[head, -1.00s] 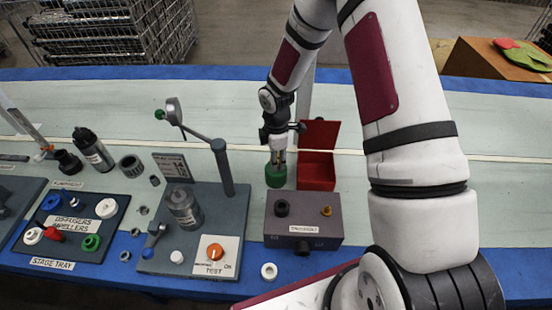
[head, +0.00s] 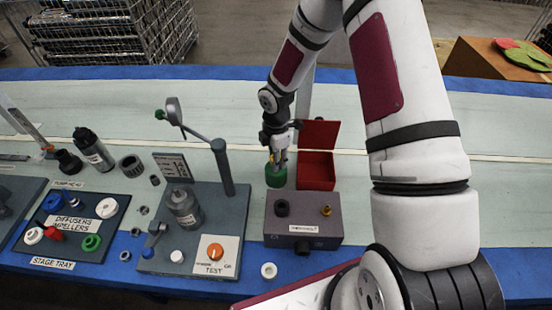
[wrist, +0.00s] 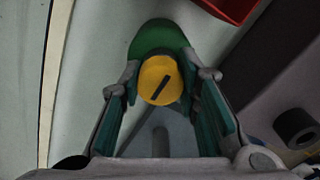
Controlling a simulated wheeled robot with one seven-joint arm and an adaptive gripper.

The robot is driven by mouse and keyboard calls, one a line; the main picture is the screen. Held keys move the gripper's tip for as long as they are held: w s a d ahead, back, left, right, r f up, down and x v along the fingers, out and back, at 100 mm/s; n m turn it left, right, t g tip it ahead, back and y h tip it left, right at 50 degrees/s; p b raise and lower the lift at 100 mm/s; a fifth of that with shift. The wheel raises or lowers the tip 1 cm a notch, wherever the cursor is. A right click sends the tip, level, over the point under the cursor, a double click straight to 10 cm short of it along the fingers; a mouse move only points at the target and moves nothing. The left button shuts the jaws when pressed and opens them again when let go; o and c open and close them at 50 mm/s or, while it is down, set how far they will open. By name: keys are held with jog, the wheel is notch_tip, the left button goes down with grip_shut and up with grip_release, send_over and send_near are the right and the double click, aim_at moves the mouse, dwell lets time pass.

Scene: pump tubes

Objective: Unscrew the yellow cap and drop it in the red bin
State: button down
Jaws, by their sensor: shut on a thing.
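The yellow cap (wrist: 159,80), marked with a black bar, sits between the fingertips of my gripper (wrist: 158,78) in the wrist view. The fingers are shut on its sides. A green round piece (wrist: 152,38) shows behind the cap; I cannot tell whether the cap still touches it. In the head view my gripper (head: 278,160) is just above the green piece (head: 276,180), and a little of the cap shows there. The red bin (head: 317,178) stands just right of the green piece with its lid up. Its corner shows at the top of the wrist view (wrist: 232,8).
A grey box (head: 335,219) with a black knob and a brass fitting stands in front of the bin. A grey test stand (head: 227,175) with a post and arm is to the left. A stage tray (head: 70,255) lies farther left. The mat behind is clear.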

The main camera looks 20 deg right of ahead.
jog(key=shift+w+r, duration=0.1)
jog(key=shift+r, duration=0.15)
jog(key=shift+r+p, duration=0.5)
jog(key=shift+r, duration=0.25)
jog(key=shift+r, duration=0.25)
jog(key=shift+r+p, duration=0.9)
jog(key=shift+r, duration=0.55)
